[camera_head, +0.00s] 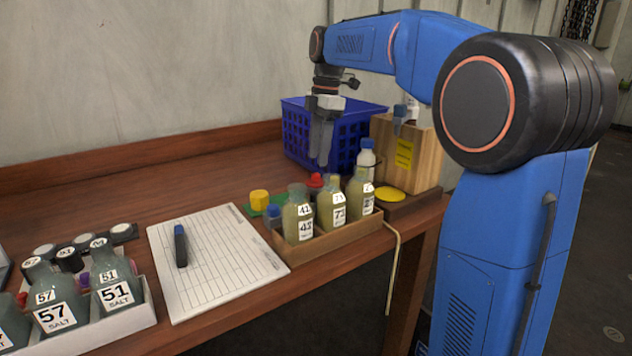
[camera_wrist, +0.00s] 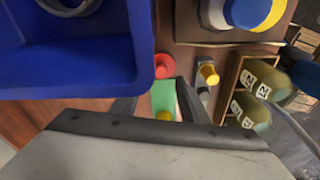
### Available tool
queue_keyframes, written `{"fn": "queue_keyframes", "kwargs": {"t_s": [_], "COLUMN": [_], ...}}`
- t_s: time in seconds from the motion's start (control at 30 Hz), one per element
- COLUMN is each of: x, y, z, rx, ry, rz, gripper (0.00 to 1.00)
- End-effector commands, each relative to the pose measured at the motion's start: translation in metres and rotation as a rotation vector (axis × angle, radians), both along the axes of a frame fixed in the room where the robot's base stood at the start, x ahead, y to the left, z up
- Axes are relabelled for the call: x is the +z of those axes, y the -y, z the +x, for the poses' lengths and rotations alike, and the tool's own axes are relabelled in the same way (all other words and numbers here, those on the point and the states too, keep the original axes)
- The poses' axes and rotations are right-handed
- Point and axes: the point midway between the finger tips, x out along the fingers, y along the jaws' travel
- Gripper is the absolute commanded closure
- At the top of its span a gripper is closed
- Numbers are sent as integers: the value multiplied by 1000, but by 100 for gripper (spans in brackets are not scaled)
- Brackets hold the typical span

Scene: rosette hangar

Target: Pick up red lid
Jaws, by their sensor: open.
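The red lid (camera_head: 315,181) sits on the table behind the yellowish bottles, partly hidden by them. The wrist view shows the red lid (camera_wrist: 164,66) at the end of a green strip (camera_wrist: 162,95), beside the blue basket. My gripper (camera_head: 321,148) points down above the table, in front of the basket. In the wrist view, my gripper (camera_wrist: 155,92) has its fingers apart, with the green strip between them and the red lid just beyond the tips. Nothing is held.
A blue basket (camera_head: 300,138) stands close behind the lid. A wooden tray (camera_head: 330,242) holds bottles in front. A yellow lid (camera_head: 259,200) is to the left. A wooden box (camera_head: 425,148) stands right. A clipboard sheet (camera_head: 215,262) lies left.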

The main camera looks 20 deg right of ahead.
Motion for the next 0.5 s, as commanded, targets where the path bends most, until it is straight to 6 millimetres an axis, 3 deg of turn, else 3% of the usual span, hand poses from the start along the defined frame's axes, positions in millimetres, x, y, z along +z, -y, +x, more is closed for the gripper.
{"fn": "queue_keyframes", "kwargs": {"t_s": [0.3,0.5], "x": [-39,-50], "y": [-4,-6], "z": [-4,-4], "rx": [0,0], "ry": [-3,-1], "rz": [0,0], "gripper": [59,59]}}
